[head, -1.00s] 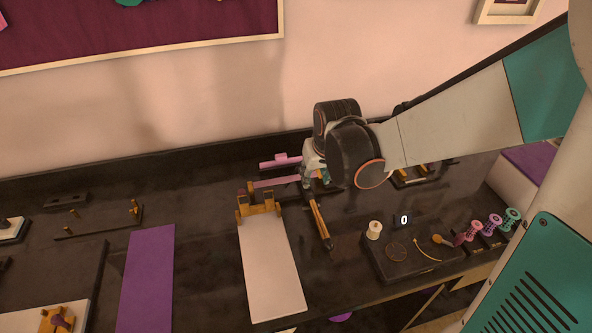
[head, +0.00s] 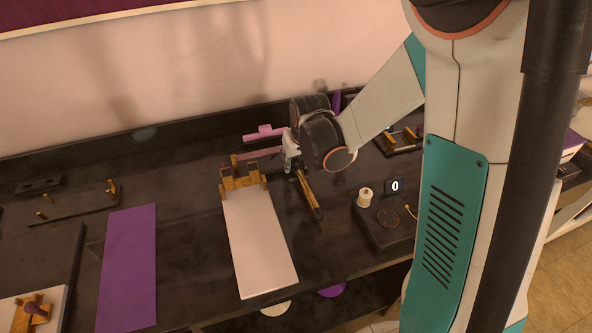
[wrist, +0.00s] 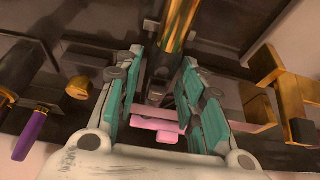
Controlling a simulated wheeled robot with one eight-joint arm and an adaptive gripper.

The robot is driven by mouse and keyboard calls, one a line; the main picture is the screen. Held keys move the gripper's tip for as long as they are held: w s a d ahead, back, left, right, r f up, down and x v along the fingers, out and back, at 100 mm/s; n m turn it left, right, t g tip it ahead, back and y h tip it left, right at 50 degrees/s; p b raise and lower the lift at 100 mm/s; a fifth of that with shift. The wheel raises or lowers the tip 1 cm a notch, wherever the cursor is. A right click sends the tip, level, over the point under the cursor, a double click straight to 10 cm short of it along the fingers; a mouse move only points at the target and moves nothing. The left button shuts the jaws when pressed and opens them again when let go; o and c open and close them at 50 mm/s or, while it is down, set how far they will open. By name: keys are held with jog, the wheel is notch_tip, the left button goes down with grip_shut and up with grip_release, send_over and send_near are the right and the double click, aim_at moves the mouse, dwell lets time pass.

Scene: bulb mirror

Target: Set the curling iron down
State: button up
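The curling iron (head: 308,194), with a gold barrel and dark tip, slants toward the table's front edge, right of the white board (head: 260,240). My gripper (head: 293,158) is at its rear end, partly hidden by my wrist. In the wrist view the teal fingers (wrist: 160,85) stand on both sides of the iron's dark rear part and appear closed on it. Its gold barrel (wrist: 180,25) runs away between the fingertips. A pink piece (wrist: 155,128) shows low between the fingers. I cannot tell whether the iron touches the table.
A wooden bracket (head: 242,178) stands at the board's back end, close left of my gripper. A pink bar (head: 264,133) is behind it. A spool (head: 365,197) and a dark tray (head: 372,233) are to the right. A purple mat (head: 127,265) lies left. Dark tabletop between mat and board is clear.

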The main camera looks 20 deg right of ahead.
jog(key=shift+w+f, duration=0.25)
jog(key=shift+f, duration=0.4)
jog(key=shift+r, duration=0.1)
jog(key=shift+c, duration=0.6)
grip_shut()
jog(key=shift+r, duration=0.1)
